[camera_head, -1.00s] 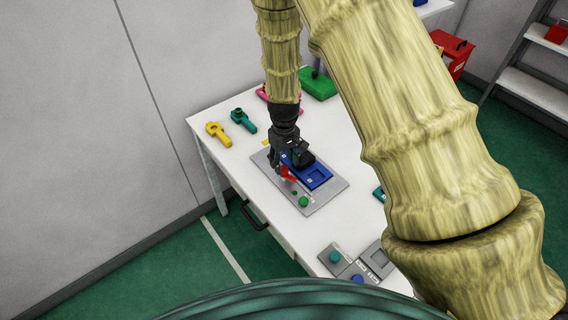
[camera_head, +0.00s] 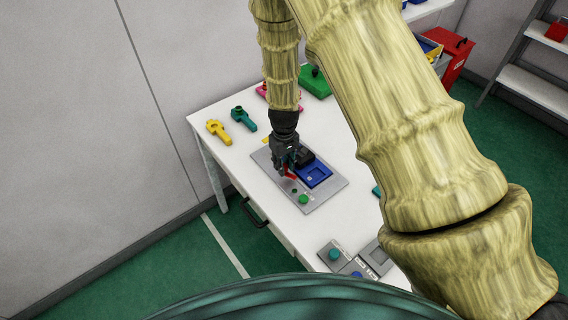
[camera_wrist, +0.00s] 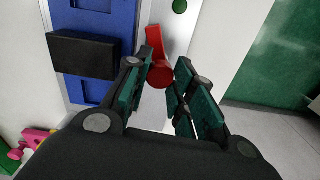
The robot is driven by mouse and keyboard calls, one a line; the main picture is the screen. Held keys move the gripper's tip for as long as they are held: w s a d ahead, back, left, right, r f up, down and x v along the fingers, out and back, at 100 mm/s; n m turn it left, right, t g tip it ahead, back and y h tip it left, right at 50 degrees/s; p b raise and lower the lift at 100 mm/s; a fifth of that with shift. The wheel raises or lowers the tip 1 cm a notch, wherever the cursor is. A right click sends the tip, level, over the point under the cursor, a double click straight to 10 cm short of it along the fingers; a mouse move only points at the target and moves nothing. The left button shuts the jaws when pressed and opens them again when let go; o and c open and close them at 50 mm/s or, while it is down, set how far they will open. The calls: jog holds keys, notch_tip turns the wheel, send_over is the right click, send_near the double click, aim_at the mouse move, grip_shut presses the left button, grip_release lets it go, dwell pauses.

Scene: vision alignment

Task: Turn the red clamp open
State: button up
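The red clamp (camera_wrist: 159,66) shows in the wrist view as a short lever with a rounded knob end, on the grey plate beside the blue fixture (camera_wrist: 112,14). In the head view a small part of the clamp (camera_head: 291,177) shows under my gripper (camera_head: 284,172); the rest is hidden. In the wrist view my gripper (camera_wrist: 164,72) has its two green-padded fingers apart. The clamp's knob lies between the fingertips in that view, with the lever extending beyond them. I cannot tell whether either finger touches it.
The grey plate (camera_head: 325,197) carries a green button (camera_head: 303,199) in front of the gripper. A yellow tool (camera_head: 218,132) and a teal tool (camera_head: 243,119) lie left on the white table (camera_head: 262,203). A black block (camera_wrist: 83,54) sits on the blue fixture, left of the fingers.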

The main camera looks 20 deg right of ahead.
jog(key=shift+m, duration=2.3)
jog(key=o, duration=1.1)
jog(key=shift+c, duration=0.2)
jog(key=shift+r, duration=0.1)
notch_tip(320, 180, up, 12)
